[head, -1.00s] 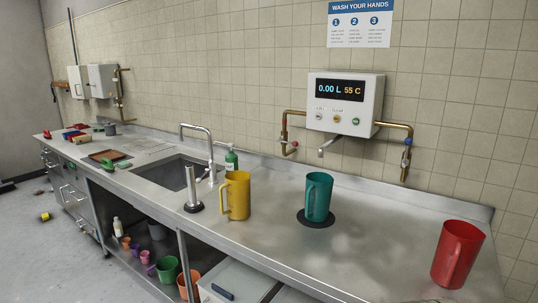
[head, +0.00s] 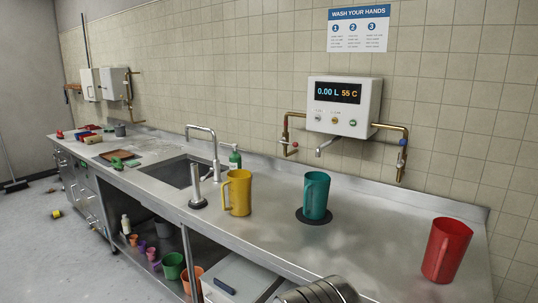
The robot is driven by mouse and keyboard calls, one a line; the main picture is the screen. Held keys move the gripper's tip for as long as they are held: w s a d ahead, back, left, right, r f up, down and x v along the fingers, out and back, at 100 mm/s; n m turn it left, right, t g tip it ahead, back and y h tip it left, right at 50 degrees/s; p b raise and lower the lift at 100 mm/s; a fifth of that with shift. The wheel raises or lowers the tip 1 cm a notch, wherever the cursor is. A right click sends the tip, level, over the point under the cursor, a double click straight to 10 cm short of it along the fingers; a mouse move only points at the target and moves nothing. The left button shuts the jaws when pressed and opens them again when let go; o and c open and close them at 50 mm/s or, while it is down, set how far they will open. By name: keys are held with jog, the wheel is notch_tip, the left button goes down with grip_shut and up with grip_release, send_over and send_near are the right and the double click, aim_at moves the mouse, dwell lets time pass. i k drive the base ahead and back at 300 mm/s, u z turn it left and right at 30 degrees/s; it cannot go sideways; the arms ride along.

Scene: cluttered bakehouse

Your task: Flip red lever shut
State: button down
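A small red lever (head: 295,145) sits on the copper pipe at the left of the white wall-mounted dispenser box (head: 343,91). It is too small to tell whether it is open or shut. A blue lever (head: 402,142) sits on the copper pipe at the right of the box. The box's display reads 0.00 L and 55 C, and a metal spout (head: 326,146) sticks out below. A ribbed metal part, apparently my arm, shows at the bottom edge. My gripper is not in view.
On the steel counter stand a yellow jug (head: 239,193), a teal jug (head: 316,195) on a black disc below the spout, and a red jug (head: 446,250). A sink (head: 175,173) with a tall tap lies to the left. Bare counter separates the jugs.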

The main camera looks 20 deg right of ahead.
aim_at(284, 140)
jog(key=u, duration=0.1)
jog(key=i, duration=1.5)
